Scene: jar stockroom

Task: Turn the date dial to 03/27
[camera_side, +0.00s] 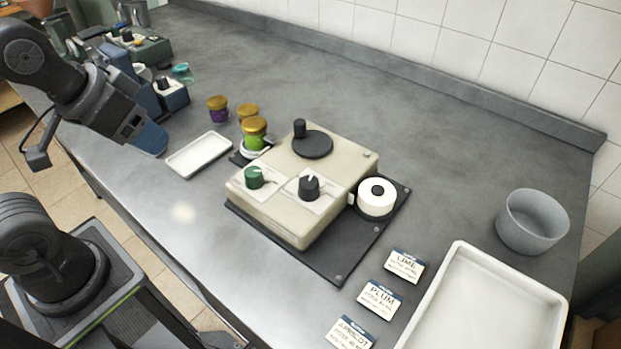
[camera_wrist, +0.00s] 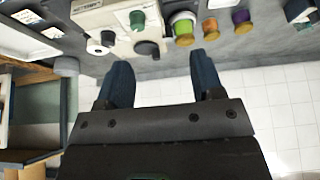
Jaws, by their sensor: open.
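A beige machine box (camera_side: 290,222) stands on a dark base plate (camera_side: 330,262) in mid-counter. Its top carries a green knob (camera_side: 254,177) and a black knob with a pale pointer mark (camera_side: 309,187), each on a white dial plate. The markings are too small to read, so I cannot tell which is the date dial or its setting. In the wrist view the green knob (camera_wrist: 137,20) and black knob (camera_wrist: 107,38) lie beyond my fingertips. My gripper (camera_side: 152,142) is open and empty, left of the machine and apart from it; its blue fingers (camera_wrist: 160,68) are spread in the wrist view.
A black crank disc (camera_side: 313,144) and a white roll (camera_side: 376,198) belong to the machine. A green jar (camera_side: 254,142) stands at its left corner, with purple (camera_side: 218,115) and orange jars behind. A white tray (camera_side: 200,155), label cards (camera_side: 380,299), larger tray (camera_side: 455,262) and grey bowl (camera_side: 532,228) surround it.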

